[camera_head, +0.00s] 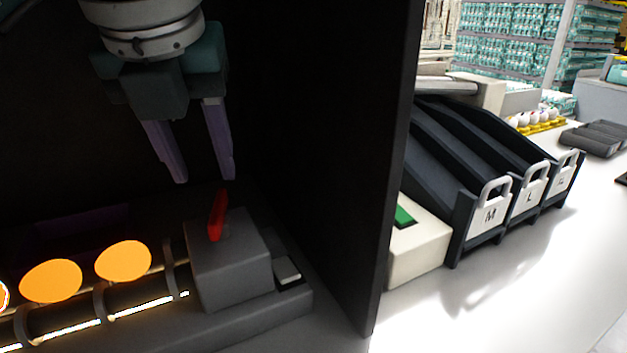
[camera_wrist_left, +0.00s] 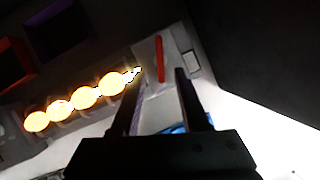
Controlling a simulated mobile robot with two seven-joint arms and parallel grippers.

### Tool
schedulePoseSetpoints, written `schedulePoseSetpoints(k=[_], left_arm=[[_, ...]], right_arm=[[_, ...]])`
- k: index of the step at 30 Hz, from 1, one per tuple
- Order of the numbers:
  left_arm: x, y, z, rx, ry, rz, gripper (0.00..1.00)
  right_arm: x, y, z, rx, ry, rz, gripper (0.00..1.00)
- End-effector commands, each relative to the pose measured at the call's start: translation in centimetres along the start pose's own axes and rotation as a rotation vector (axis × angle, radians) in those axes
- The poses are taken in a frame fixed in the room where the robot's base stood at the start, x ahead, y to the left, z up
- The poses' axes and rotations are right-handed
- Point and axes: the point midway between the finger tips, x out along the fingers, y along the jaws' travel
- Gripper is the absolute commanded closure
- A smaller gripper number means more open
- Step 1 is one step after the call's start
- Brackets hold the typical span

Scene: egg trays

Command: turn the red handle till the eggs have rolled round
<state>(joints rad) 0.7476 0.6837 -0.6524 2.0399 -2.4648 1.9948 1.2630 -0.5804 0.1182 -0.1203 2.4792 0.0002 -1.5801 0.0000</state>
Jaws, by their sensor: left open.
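The red handle (camera_head: 217,215) stands upright on top of a dark grey box at the right end of the egg rollers. Glowing orange eggs (camera_head: 123,261) lie in a row on the lit rollers to the left of that box. My left gripper (camera_head: 207,182) is open and empty, pointing down just above the handle. In the left wrist view the handle (camera_wrist_left: 160,58) shows between the two fingers, beyond their tips, and several lit eggs (camera_wrist_left: 85,97) lie to the left. My right gripper is in neither view.
A dark upright panel (camera_head: 345,150) stands close on the right of the roller box. Beyond it are black chutes (camera_head: 450,150) marked with size letters and a white box with a green patch (camera_head: 403,216). A white rectangular switch (camera_head: 288,271) sits beside the handle's box.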

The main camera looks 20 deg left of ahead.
Motion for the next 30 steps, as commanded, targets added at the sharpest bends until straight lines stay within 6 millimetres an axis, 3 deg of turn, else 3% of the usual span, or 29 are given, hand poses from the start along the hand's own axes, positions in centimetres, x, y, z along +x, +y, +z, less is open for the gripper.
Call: schedulePoseSetpoints(k=[3,9,21,30], left_arm=[[2.6,0.1,-0.2,0.002,0.005,0.005,0.55],[5.5,0.1,-0.1,0.003,0.003,0.003,0.55],[6.7,0.0,0.0,0.007,0.001,0.001,0.55],[6.7,0.0,0.0,0.006,0.001,0.001,0.86]], right_arm=[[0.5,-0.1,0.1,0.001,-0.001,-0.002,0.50],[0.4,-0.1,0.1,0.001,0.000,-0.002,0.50],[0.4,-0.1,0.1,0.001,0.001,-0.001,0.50],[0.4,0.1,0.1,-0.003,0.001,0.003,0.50]])
